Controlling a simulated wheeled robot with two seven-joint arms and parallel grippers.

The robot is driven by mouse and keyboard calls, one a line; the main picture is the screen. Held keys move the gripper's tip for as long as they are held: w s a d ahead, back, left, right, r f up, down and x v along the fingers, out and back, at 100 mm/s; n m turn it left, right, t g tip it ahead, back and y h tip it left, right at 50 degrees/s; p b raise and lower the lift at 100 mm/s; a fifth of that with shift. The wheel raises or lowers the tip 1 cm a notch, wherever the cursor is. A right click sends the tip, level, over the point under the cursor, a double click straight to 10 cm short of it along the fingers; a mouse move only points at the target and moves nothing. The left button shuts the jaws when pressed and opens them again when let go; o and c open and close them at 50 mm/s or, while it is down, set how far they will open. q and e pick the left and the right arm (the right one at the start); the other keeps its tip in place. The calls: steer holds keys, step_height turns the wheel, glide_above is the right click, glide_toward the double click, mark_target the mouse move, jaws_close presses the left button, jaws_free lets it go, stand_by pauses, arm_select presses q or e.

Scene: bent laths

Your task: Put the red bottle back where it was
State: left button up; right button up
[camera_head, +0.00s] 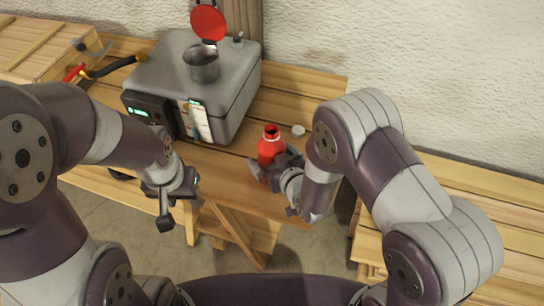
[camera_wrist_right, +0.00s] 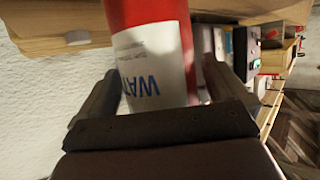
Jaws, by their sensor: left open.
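The red bottle (camera_head: 268,147) is upright over the wooden bench, in front and to the right of the grey machine. Its lower part is hidden behind my right gripper (camera_head: 272,172). In the right wrist view the bottle (camera_wrist_right: 155,60), with a white label, is between the two fingers of my right gripper (camera_wrist_right: 165,85). The fingers are close to its sides, but I cannot tell whether both touch it. I cannot see whether its base rests on the bench. My left gripper (camera_head: 178,203) is open and empty, in front of the bench.
The grey machine (camera_head: 225,85) bears a metal cup (camera_head: 202,65) and a raised red disc (camera_head: 208,22). A small white disc (camera_head: 298,130) lies on the bench right of the bottle. A red-handled tool (camera_head: 75,72) is at the left. The bench right of the white disc is bare.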

steer(key=shift+r, duration=0.25)
steer(key=v, duration=1.2)
steer(key=w+d+m+g+h, duration=0.1)
steer(key=d+m+g+h, duration=0.2)
steer(key=d+g+h, duration=0.45)
steer(key=s+d+r+m+g+y, duration=0.1)
steer(key=s+d+r+m+g, duration=0.1)
steer(key=s+d, duration=0.3)
steer(key=shift+s+d+r+g+p, duration=0.4)
steer(key=shift+s+r+g, duration=0.15)
steer(key=shift+s+r, duration=0.35)
steer(key=shift+y, duration=0.25)
